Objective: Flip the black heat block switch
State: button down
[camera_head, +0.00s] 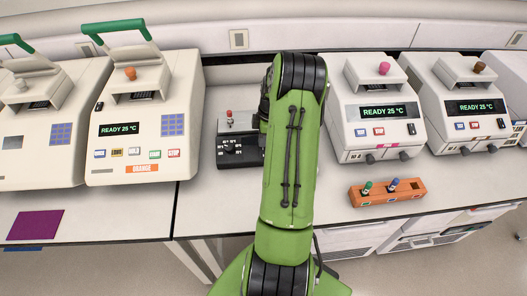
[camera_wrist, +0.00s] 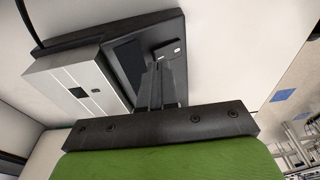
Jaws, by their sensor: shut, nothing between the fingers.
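The heat block (camera_head: 240,151) is a small box with a light grey top and a black front panel with white marks. It stands on the bench between the larger machines, and my green arm hides its right part. A red-topped item (camera_head: 229,115) stands on its top. In the wrist view the heat block (camera_wrist: 62,85) appears tilted, with a pale metal face and a black panel beside it. My gripper (camera_wrist: 160,72) is shut and empty, its fingers in front of the black panel. My arm hides the gripper in the head view.
White thermal cyclers stand left (camera_head: 137,120) and right (camera_head: 375,110) of the heat block. An orange rack (camera_head: 388,198) with small tubes sits at the front right of the bench. A purple mat (camera_head: 36,225) lies at front left. Bench in front of the heat block is clear.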

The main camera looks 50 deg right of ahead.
jog(key=shift+f+b, duration=0.55)
jog(key=shift+f, duration=0.25)
notch_tip(320, 180, up, 7)
jog(key=p, duration=0.4)
dwell(0.5)
dwell(0.3)
